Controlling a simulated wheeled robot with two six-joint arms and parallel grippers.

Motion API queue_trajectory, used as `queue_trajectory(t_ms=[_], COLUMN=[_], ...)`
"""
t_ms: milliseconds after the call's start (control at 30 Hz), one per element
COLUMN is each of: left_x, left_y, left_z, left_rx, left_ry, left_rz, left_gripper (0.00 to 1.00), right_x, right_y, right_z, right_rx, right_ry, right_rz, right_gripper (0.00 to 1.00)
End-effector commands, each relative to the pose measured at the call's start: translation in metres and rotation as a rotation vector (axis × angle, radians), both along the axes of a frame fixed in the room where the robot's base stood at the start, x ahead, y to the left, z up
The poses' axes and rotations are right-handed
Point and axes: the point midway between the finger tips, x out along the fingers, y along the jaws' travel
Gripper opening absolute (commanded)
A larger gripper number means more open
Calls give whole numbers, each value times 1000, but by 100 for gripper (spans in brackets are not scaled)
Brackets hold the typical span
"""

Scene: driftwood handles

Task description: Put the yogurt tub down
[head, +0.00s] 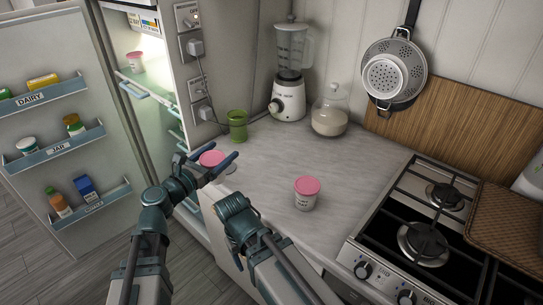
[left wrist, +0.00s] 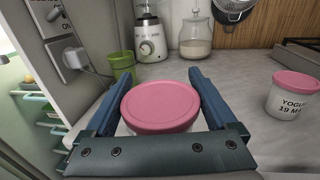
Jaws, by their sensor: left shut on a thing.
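My left gripper (head: 210,160) is shut on a yogurt tub (head: 212,157) with a pink lid. In the left wrist view the lid (left wrist: 160,106) sits between the two blue fingers, and most of the white body is hidden. The held tub is at the counter's left edge, near the green cup. I cannot tell whether its base touches the counter. A second tub (head: 306,194), white with a pink lid and yogurt lettering, stands upright on the counter (head: 262,172). My right arm shows at the lower middle, but its fingers are hidden.
A green cup (head: 238,125), a blender (head: 289,95) and a glass jar (head: 330,115) stand at the back. The gas stove (head: 420,240) is at the right. The open fridge at the left holds another pink-lidded tub (head: 135,62). The counter's middle is clear.

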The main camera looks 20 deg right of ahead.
Motion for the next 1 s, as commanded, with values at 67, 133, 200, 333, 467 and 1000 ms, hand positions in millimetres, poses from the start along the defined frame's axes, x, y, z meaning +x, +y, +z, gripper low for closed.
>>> queue_trajectory(t_ms=[67, 133, 200, 333, 467, 1000], left_x=[16, 26, 36, 53, 64, 78], left_y=[-20, -35, -51, -76, -94, -117], left_z=[-3, -5, -7, -9, -11, -20], left_rx=[0, 0, 0, 0, 0, 0], left_ry=[0, 0, 0, 0, 0, 0], left_rz=[-5, -5, -5, -3, -1, -1], left_gripper=[27, 27, 27, 27, 27, 27], right_x=[0, 0, 0, 0, 0, 0], right_y=[0, 0, 0, 0, 0, 0], right_z=[-3, -5, -7, -10, -11, -20], right_rx=[0, 0, 0, 0, 0, 0], right_ry=[0, 0, 0, 0, 0, 0], right_rz=[0, 0, 0, 0, 0, 0], right_gripper=[64, 64, 64, 64, 64, 64])
